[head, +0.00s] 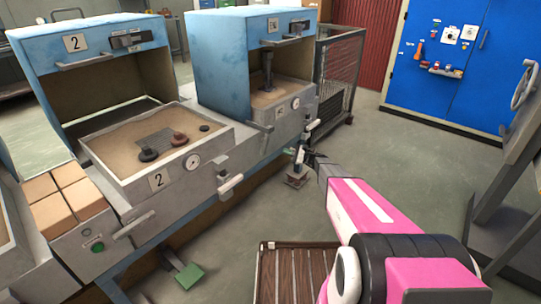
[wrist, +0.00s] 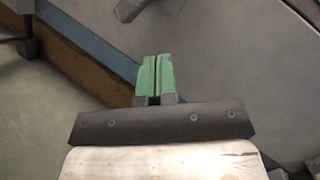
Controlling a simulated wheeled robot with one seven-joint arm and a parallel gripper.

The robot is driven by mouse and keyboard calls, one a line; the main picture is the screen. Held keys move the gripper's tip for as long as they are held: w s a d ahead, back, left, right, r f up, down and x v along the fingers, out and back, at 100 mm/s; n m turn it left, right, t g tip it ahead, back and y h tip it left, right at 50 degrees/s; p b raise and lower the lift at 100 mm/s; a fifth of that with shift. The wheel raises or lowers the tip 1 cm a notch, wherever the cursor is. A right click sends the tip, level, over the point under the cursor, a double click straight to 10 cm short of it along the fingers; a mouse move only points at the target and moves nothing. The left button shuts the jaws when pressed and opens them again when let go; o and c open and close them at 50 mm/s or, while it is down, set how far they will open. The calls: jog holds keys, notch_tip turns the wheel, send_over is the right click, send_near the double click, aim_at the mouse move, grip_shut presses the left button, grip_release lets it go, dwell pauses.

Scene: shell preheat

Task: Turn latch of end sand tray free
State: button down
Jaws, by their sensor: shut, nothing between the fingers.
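The sand tray at the far right end of the row (head: 272,92) sits inside its blue oven box, with a round dial on its front. A light handle (head: 311,122), which looks like its latch, sticks out at the right of that front. My gripper (head: 306,158) is below and close to this handle in the head view; its fingertips are small and dark there, and I cannot tell whether they touch anything. In the wrist view my gripper's green fingers (wrist: 154,75) are shut together and empty. A dark-ended bar (wrist: 130,9) shows beyond them at the top edge.
The number 2 sand tray (head: 160,183) is pulled out nearer, with a pale handle (head: 230,184) beside it. A green foot pedal (head: 188,277) is on the floor. A wire cage (head: 340,70) stands behind the end oven. A slatted wooden platform (head: 290,275) lies in front.

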notch_tip(320, 180, down, 4)
jog(key=w+d+n+g+y, duration=0.1)
jog(key=w+d+n+g, duration=0.25)
jog(key=n, duration=0.45)
jog(key=s+a+r+n+g, duration=0.1)
jog(key=s+a+r+g, duration=0.1)
jog(key=a, duration=1)
jog(key=s+r, duration=0.1)
jog(key=s, duration=0.1)
jog(key=shift+s+r+n, duration=0.15)
jog(key=shift+s+n, duration=0.2)
jog(key=shift+n, duration=0.05)
jog(key=shift+a, duration=0.15)
